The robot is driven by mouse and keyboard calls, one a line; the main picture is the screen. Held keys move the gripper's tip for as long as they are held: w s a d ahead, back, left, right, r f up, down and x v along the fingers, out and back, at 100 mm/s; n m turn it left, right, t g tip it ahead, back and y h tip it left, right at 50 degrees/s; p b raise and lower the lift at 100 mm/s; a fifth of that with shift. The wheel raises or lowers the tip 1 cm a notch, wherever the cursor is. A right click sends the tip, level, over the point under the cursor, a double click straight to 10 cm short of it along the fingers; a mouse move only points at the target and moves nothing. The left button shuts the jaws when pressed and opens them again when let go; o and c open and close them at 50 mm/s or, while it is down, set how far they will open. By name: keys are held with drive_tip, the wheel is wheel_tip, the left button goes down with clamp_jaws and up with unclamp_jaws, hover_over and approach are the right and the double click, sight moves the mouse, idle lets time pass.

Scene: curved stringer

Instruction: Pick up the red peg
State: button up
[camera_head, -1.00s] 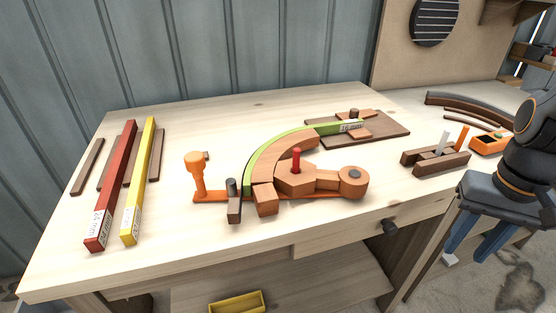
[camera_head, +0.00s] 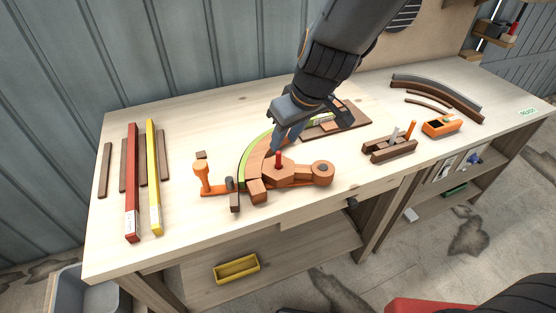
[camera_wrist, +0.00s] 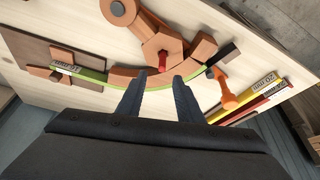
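The red peg (camera_head: 278,158) stands upright in the wooden hexagonal block of the curved jig on the bench. In the wrist view the red peg (camera_wrist: 162,62) shows just beyond my fingertips, between their lines. My gripper (camera_head: 284,145) hangs over the jig, with its fingertips close to the peg on its far side. In the wrist view my gripper (camera_wrist: 158,80) has its two blue-grey fingers apart with nothing between them. The lower end of the peg is hidden in the block.
A curved green strip (camera_head: 247,160) bends around the jig. An orange clamp (camera_head: 203,177) stands left of it. A red bar (camera_head: 132,185) and a yellow bar (camera_head: 153,180) lie at the left. A wooden rack (camera_head: 390,150) and an orange box (camera_head: 441,125) stand at the right.

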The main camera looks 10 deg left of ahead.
sight(279, 152)
drive_tip(key=x, duration=0.5)
drive_tip(key=b+x, duration=0.1)
drive_tip(key=x, duration=0.1)
drive_tip(key=shift+s+f, duration=0.2)
drive_tip(key=shift+f, duration=0.1)
drive_tip(key=shift+c, duration=0.2)
clamp_jaws()
